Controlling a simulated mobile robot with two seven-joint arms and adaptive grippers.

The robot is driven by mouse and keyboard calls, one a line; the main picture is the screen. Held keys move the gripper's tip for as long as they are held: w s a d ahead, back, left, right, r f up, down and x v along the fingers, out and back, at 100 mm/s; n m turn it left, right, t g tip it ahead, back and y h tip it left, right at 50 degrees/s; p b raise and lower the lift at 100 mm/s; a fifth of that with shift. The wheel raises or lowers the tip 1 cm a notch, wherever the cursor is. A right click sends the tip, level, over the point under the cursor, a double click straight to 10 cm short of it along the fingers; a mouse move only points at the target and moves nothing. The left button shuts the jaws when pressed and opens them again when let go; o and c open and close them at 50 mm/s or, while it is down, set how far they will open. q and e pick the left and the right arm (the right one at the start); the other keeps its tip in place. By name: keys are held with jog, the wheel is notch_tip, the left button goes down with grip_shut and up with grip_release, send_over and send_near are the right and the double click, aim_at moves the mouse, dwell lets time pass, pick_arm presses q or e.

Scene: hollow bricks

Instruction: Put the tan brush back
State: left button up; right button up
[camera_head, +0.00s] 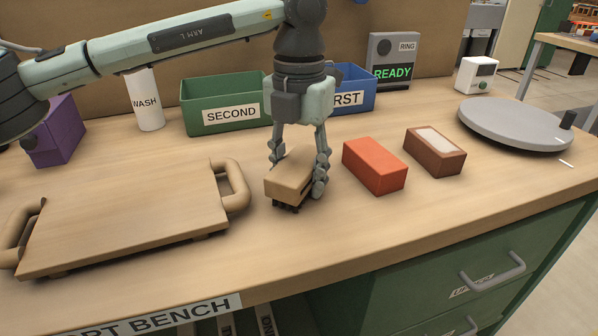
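The tan brush (288,184) is a tan block with dark bristles under it, at the middle of the bench. My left gripper (298,170) comes down over it from above, with one finger on each side. The fingers appear to press against its sides; the tip of the left finger is partly hidden behind the block. The brush is at or just above the bench top; I cannot tell which. My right gripper is not in view.
An orange-red brick (375,165) and a brown brick with a pale top (435,151) lie to the right. A tan board with handles (130,220) lies left. Behind are a green SECOND bin (190,107), a blue bin (366,92) and a WASH cylinder (146,100). A grey turntable (515,122) stands right.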

aim_at(299, 161)
pick_arm(q)
jog(key=o, duration=1.1)
notch_tip(299, 161, up, 12)
jog(key=shift+r, duration=0.1)
